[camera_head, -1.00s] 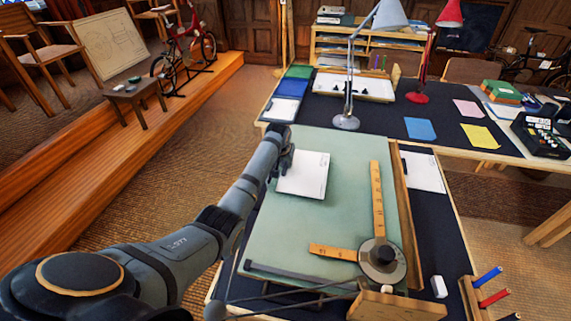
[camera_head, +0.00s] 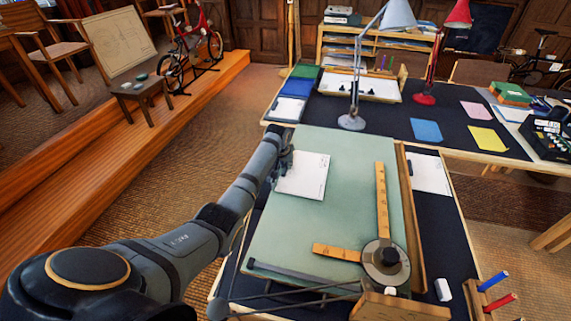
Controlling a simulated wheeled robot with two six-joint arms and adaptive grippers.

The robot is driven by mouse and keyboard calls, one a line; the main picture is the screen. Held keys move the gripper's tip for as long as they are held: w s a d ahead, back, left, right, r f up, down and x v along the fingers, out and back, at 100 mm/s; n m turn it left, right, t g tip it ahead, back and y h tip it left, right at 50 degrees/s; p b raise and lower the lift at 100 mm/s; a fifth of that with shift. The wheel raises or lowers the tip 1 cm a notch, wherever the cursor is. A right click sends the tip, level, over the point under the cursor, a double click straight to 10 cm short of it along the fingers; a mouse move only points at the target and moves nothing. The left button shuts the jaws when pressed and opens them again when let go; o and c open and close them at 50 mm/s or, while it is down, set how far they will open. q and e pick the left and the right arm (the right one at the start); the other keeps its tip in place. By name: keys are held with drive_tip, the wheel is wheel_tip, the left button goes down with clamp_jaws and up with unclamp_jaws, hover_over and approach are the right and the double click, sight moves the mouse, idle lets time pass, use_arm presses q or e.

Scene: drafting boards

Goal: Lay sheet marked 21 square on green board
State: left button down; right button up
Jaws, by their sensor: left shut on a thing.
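A white sheet (camera_head: 306,176) lies on the upper left part of the green board (camera_head: 318,226). It looks slightly turned relative to the board's edges. Small marks show near its right edge, too small to read. My left gripper (camera_head: 284,172) is at the sheet's left edge and is shut on it. The arm hides part of the board's left edge. My right gripper is not in view.
A drafting arm with wooden rulers (camera_head: 382,208) and a round head (camera_head: 386,257) covers the board's lower right. Another white sheet (camera_head: 428,174) lies right of the board. A white eraser (camera_head: 443,290) and a pen holder (camera_head: 490,297) stand at lower right.

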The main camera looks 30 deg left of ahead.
use_arm(q)
drive_tip(key=shift+f, duration=0.2)
drive_tip(key=c, duration=1.2)
unclamp_jaws()
drive_tip(key=v, duration=1.2)
